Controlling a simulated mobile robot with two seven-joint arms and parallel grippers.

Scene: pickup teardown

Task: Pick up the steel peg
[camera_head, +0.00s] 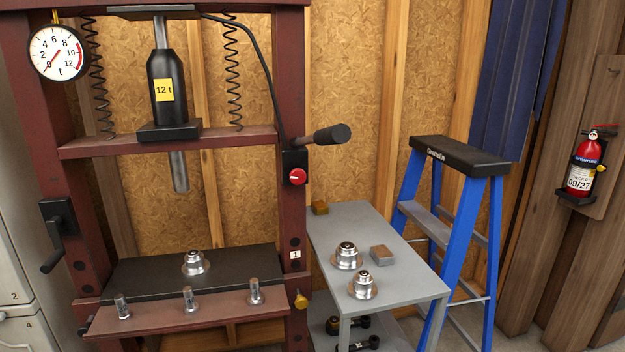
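Three small steel pegs stand upright, spaced apart, on the red-brown front ledge (155,317) of the press: a left one (122,307), a middle one (190,299) and a right one (255,292). I cannot tell from this view which of them the task names. A silver flanged part (194,263) with a dark hole on top sits on the black press bed (140,276) behind them. A steel ram (179,172) hangs above the bed, clear of that part. Neither of my grippers is in view.
The red-brown press frame (291,95) surrounds the bed, with a lever (325,135) sticking out right. A blue stepladder (458,240) stands farther right.

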